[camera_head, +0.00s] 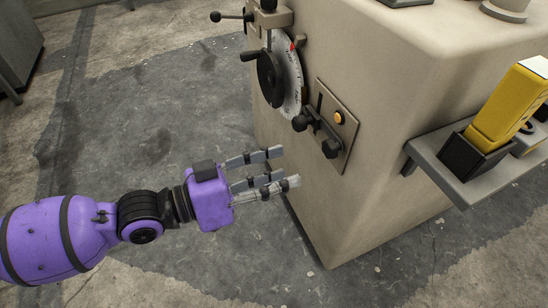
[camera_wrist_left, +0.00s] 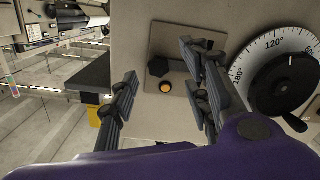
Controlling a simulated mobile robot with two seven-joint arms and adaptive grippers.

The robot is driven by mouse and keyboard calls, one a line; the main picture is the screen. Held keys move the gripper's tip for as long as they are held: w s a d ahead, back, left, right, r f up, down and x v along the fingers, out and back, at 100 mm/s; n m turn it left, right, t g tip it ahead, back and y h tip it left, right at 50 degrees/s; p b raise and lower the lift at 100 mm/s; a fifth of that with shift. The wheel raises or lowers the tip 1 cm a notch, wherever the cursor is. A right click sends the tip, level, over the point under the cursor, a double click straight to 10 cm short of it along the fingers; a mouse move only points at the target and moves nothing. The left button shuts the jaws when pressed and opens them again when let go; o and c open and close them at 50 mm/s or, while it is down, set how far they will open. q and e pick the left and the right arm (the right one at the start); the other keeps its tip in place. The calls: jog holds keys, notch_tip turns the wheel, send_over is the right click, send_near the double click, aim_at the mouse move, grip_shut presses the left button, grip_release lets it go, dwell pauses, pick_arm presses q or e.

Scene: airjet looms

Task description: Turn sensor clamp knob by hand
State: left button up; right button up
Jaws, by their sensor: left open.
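A black lobed knob (camera_head: 330,148) sits low on a small plate (camera_head: 347,140) on the side of the beige machine housing; I take it as the sensor clamp knob. In the left wrist view the knob (camera_wrist_left: 157,66) shows between my open fingers, beyond them. My purple left gripper (camera_head: 287,168) is open and empty, left of and below the knob in the head view, apart from it. In the left wrist view the gripper (camera_wrist_left: 165,68) has fingers on both sides of the knob. My right gripper is not in view.
An orange button (camera_head: 339,117) is on the same plate, with a black lever (camera_head: 302,122) at its left side. A graduated dial (camera_head: 291,85) with a black handwheel (camera_head: 269,79) is up left. A grey shelf (camera_head: 456,187) holding a yellow device (camera_head: 507,105) juts out at right.

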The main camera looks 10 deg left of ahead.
aim_at(326, 151)
pick_arm(q)
jog(key=shift+n+h, duration=0.4)
jog(key=shift+n, duration=0.3)
jog(key=shift+r+p+x, duration=0.15)
jog(key=shift+r+x, duration=0.15)
jog(key=shift+x, duration=1.05)
jog(key=shift+r+p+x, duration=0.15)
jog(key=shift+r+x, duration=0.2)
jog(key=shift+x, duration=1.05)
jog(key=shift+r+p+x, duration=0.15)
jog(key=shift+r+x, duration=0.15)
jog(key=shift+x, duration=1.05)
jog(key=shift+w, duration=0.15)
jog(key=shift+c, duration=0.4)
jog(key=c, duration=1)
jog(key=shift+a+f, duration=0.1)
